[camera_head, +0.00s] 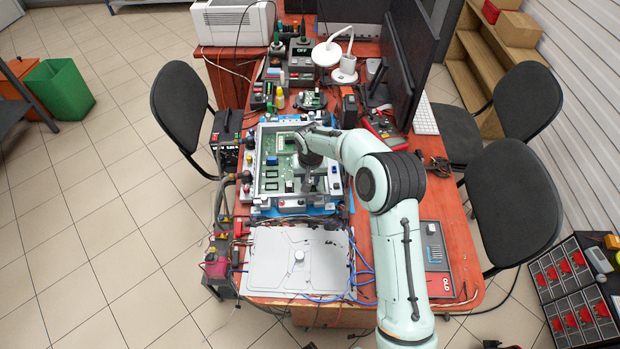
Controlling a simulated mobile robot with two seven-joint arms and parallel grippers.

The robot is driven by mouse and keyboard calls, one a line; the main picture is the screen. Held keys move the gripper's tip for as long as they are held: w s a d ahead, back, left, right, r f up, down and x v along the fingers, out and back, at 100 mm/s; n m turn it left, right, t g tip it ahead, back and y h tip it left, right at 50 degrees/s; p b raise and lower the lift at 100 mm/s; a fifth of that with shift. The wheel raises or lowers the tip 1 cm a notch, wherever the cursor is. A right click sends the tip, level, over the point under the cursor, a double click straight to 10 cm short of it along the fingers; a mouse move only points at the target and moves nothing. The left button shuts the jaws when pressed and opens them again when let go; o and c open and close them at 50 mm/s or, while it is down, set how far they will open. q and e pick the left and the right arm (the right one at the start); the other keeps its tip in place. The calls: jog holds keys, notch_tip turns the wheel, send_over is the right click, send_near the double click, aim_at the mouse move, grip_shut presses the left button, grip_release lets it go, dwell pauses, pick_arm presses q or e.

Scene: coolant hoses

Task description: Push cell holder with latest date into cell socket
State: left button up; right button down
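A green circuit board (271,183) sits in a grey frame on a blue base, in the middle of the red desk. My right arm comes in from the bottom right, and its gripper (304,184) points down over the right part of the board. The fingertips are small and partly hidden, so I cannot tell whether they are open or hold anything. I cannot make out the cell holders, their dates or the cell socket at this size. My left gripper is not in view.
A light grey panel (270,262) with a round knob lies in front of the board, edged by loose cables. A grey and red box marked OLD (434,246) lies at right. Monitors (406,62), a lamp (327,54) and tools crowd the back. Black chairs (512,203) flank the desk.

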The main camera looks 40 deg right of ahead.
jog(key=shift+f+b, duration=0.35)
jog(key=shift+f, duration=0.3)
dwell(1.6)
jog(key=shift+s+a+f, duration=0.1)
jog(key=shift+s+f, duration=0.05)
jog(key=shift+f, duration=0.1)
dwell(0.8)
